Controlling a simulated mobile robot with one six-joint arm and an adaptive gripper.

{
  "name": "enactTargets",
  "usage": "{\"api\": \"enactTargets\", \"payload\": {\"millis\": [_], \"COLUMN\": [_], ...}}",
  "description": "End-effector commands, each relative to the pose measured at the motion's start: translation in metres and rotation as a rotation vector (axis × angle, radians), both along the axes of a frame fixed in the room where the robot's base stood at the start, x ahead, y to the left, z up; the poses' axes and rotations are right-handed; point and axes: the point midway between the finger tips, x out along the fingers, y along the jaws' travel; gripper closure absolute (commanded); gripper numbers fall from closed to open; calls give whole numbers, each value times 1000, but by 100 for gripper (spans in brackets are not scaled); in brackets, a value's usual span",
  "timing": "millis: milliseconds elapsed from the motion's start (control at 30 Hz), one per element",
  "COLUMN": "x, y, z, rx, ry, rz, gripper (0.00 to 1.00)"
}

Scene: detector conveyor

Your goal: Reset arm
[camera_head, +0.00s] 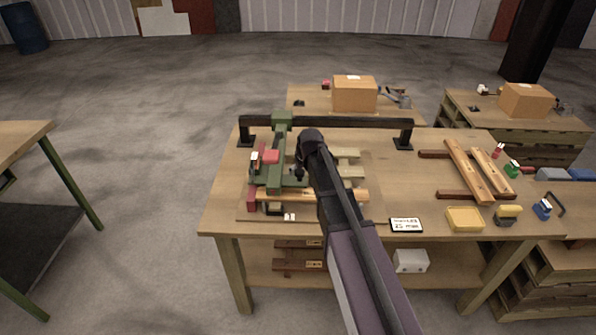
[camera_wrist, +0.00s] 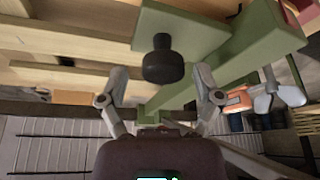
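My gripper (camera_head: 300,172) is over the left part of the middle workbench, beside a green clamp-like fixture (camera_head: 284,122). My dark arm reaches to it from the bottom of the head view and hides part of the bench. In the wrist view my gripper (camera_wrist: 160,78) has its two grey fingers spread wide, with nothing held between them. A black round knob (camera_wrist: 158,60) on a green plate (camera_wrist: 180,32) shows between and beyond the fingertips. A gap separates the knob from each finger in the picture; its depth relative to the fingertips I cannot tell.
A black rail (camera_head: 345,122) spans the bench behind my gripper. A wooden plank (camera_head: 468,170), a yellow tray (camera_head: 464,219) and a small sign (camera_head: 406,225) lie to the right. Cardboard boxes (camera_head: 354,95) stand on tables behind. Open floor lies left of the bench.

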Motion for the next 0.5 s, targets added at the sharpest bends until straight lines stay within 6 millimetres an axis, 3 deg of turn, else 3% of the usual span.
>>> {"api": "enactTargets", "payload": {"millis": [500], "x": [-2], "y": [-2], "z": [0], "rx": [-1], "ry": [1], "rz": [-3], "gripper": [13]}}
